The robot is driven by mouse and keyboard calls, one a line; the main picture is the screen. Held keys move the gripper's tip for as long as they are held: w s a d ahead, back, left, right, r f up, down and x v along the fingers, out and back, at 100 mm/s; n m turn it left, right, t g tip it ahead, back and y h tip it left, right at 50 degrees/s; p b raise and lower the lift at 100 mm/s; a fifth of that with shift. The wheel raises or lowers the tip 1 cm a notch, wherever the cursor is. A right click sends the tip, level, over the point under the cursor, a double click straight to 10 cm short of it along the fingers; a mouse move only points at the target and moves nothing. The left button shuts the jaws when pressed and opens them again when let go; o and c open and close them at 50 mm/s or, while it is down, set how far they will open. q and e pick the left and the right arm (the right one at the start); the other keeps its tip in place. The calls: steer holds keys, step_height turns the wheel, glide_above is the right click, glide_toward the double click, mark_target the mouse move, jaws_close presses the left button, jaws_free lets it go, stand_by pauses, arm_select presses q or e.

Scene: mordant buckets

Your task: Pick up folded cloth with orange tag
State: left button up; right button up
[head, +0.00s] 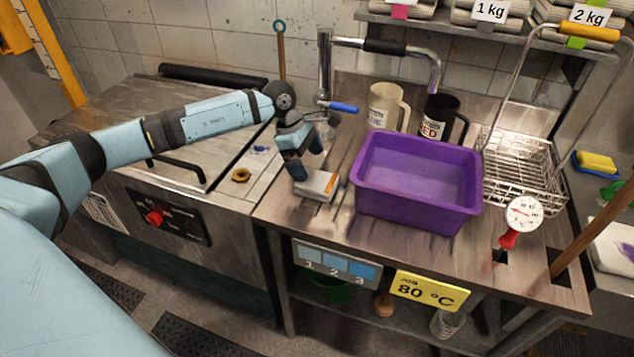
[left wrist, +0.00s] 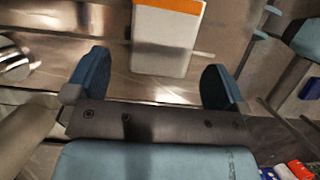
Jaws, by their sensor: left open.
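The folded cloth (head: 313,185) is a small pale block lying flat on the metal counter, left of the purple tub. Its orange tag (head: 330,181) is on its right end. My left gripper (head: 303,166) is just above the cloth, fingers pointing down and apart. In the left wrist view, the cloth (left wrist: 165,48) lies beyond the open fingers (left wrist: 154,82), roughly centred between them, with its orange tag (left wrist: 168,5) cut by the top edge. Nothing is between the fingers. My right gripper is not in view.
The purple tub (head: 416,208) stands close to the right of the cloth. A tap with a blue lever (head: 343,107) rises behind the gripper. Two mugs (head: 388,105) stand behind the tub, and a wire basket (head: 515,180) is at right. A brass ring (head: 241,175) lies to the left.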

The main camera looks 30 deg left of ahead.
mark_target(316, 178)
arm_select(q)
steer(key=shift+w+d+f, duration=0.15)
steer(key=shift+d+f, duration=0.05)
steer(key=shift+f, duration=0.45)
steer(key=shift+d+f, duration=0.35)
steer(key=shift+f, duration=0.1)
steer(key=p+x, duration=0.1)
steer(key=x, duration=0.2)
steer(key=shift+d+f, duration=0.2)
steer(key=shift+f, duration=0.2)
steer(key=shift+f, duration=0.2)
steer(key=shift+c, duration=0.2)
steer(key=c, duration=0.7)
